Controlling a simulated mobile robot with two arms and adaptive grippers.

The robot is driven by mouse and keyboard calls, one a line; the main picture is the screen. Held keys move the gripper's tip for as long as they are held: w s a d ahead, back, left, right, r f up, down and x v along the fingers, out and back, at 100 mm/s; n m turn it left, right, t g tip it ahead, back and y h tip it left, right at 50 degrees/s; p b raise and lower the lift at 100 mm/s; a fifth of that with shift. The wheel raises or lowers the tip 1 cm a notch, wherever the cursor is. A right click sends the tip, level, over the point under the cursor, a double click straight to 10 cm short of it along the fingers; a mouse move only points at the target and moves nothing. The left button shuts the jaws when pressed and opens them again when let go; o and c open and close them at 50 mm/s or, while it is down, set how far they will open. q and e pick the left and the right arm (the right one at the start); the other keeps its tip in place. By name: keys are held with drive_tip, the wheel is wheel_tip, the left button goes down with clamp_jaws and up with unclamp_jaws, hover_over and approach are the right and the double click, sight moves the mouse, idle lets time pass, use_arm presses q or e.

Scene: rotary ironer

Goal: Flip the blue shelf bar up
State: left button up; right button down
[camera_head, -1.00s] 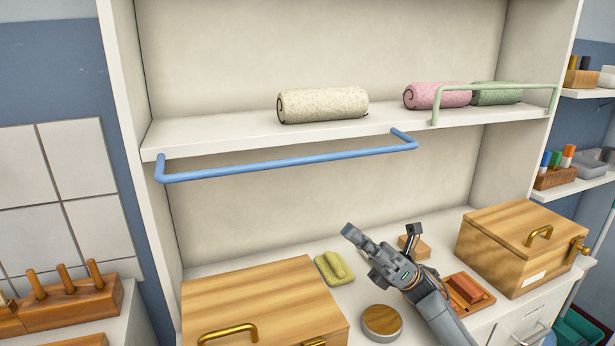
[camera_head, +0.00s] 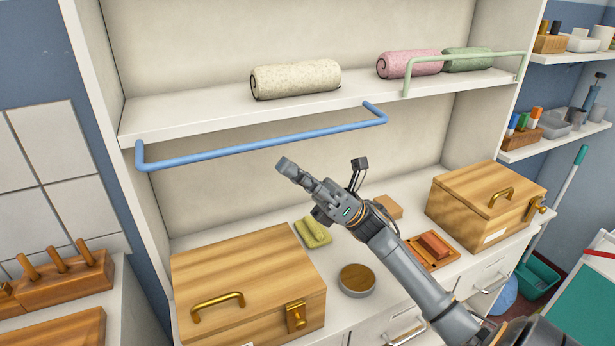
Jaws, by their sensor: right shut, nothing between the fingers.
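The blue shelf bar (camera_head: 262,145) is a U-shaped bar that hangs out and down in front of the left part of the shelf (camera_head: 205,108). Its two ends meet the shelf's front edge. My right gripper (camera_head: 283,165) is below the bar and a little right of its middle, pointing up and left. Its fingers are shut and empty. A small gap shows between the fingertips and the bar in the picture, and I see no contact. My left gripper is not in view.
A green bar (camera_head: 465,59) stands upright on the shelf's right part. Rolled towels, one cream (camera_head: 296,79) and one pink (camera_head: 409,64), lie on the shelf. Below are two wooden boxes (camera_head: 245,270) (camera_head: 487,205), a yellow-green item (camera_head: 313,232) and a round tin (camera_head: 357,281).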

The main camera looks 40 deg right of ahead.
drive_tip(key=shift+d+r+p, duration=0.1)
drive_tip(key=shift+r+p, duration=0.2)
drive_tip(key=shift+r, duration=0.75)
drive_tip(key=shift+w, duration=0.1)
drive_tip(key=shift+r+m, duration=0.1)
drive_tip(key=shift+m, duration=0.2)
